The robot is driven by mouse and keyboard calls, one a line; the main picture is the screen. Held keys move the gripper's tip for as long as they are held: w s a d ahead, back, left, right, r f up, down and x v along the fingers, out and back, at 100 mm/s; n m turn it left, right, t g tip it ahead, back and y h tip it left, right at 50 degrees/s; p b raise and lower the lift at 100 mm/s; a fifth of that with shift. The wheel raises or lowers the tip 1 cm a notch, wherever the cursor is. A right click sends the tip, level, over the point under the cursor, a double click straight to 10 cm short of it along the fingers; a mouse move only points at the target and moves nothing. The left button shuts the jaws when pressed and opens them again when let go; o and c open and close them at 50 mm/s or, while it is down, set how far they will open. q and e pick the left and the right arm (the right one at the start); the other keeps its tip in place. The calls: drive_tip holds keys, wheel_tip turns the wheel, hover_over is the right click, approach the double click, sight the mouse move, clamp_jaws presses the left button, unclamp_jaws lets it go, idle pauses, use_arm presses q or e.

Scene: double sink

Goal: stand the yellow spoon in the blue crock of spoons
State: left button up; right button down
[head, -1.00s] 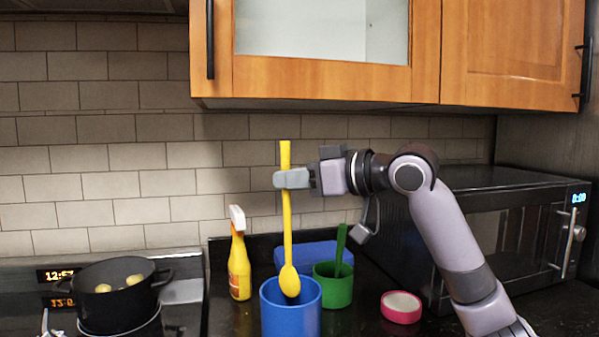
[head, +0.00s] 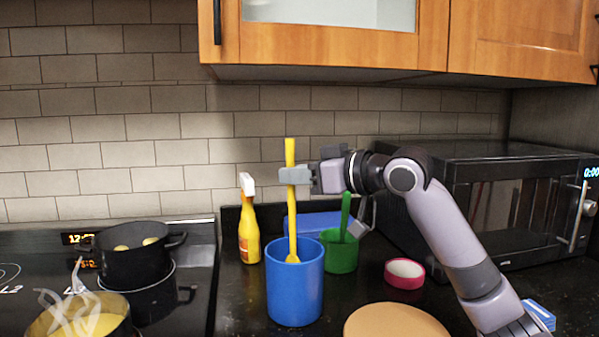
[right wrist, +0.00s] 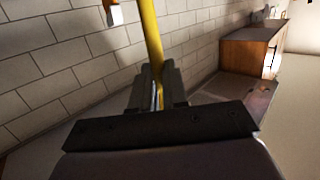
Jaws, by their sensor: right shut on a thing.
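The yellow spoon (head: 291,215) is upright with its bowl end down. My right gripper (head: 297,181) is shut on its handle near the top. The handle also shows between the fingers (right wrist: 158,90) in the right wrist view. The blue crock (head: 295,290) stands on the dark counter directly below. The spoon's bowl shows within the crock's mouth, its lowest part seemingly hidden by the front rim; whether it touches the crock I cannot tell. No other spoon shows in the blue crock. My left gripper is out of view.
A green crock (head: 339,257) with a green spoon (head: 345,212) stands right behind the blue one. A yellow spray bottle (head: 248,235), blue box (head: 311,222), pink dish (head: 404,275) and round tan board (head: 396,322) are near. Pots (head: 132,262) sit on the stove at left.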

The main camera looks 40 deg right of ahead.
drive_tip(key=c, duration=1.1)
unclamp_jaws()
drive_tip(key=b+v, duration=0.2)
drive_tip(key=v, duration=0.5)
